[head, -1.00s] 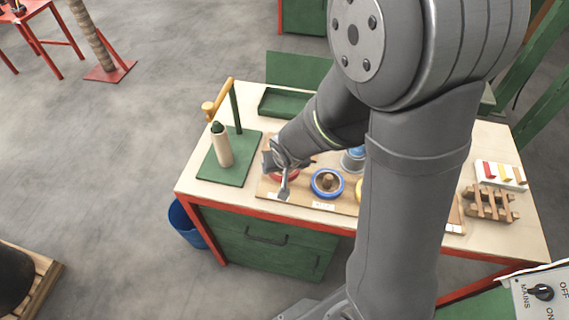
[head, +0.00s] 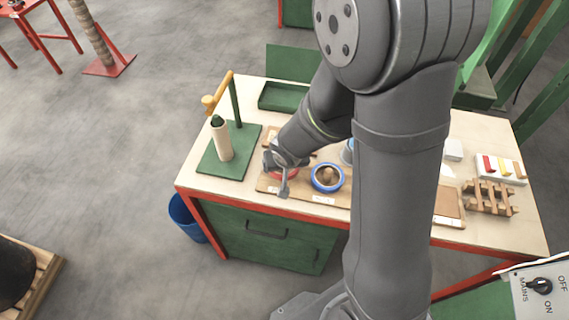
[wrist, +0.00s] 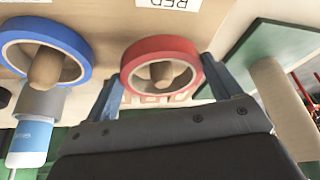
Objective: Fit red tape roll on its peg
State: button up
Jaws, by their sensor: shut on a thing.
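The red tape roll (wrist: 160,46) is held between the two fingers of my gripper (wrist: 163,82), one on each side of its rim. A wooden peg (wrist: 161,72) shows in the roll's hole in the wrist view. How far the roll sits down on it, I cannot tell. In the head view my gripper (head: 277,175) is low over the left end of the wooden peg board (head: 302,193), and a little of the red roll (head: 287,175) shows beside it. The RED label (wrist: 168,3) lies on the board by the roll.
A blue tape roll (head: 314,186) sits around its peg just right of my gripper. A green base (head: 206,165) with a spool post and yellow-armed stand is close on the left. A green tray (head: 285,98) lies behind. My arm hides the board's middle.

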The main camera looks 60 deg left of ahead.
jog(key=shift+f, duration=0.95)
jog(key=o, duration=0.9)
jog(key=shift+c, duration=0.2)
notch_tip(320, 180, up, 10)
dwell(1.2)
jog(key=shift+f, duration=4.15)
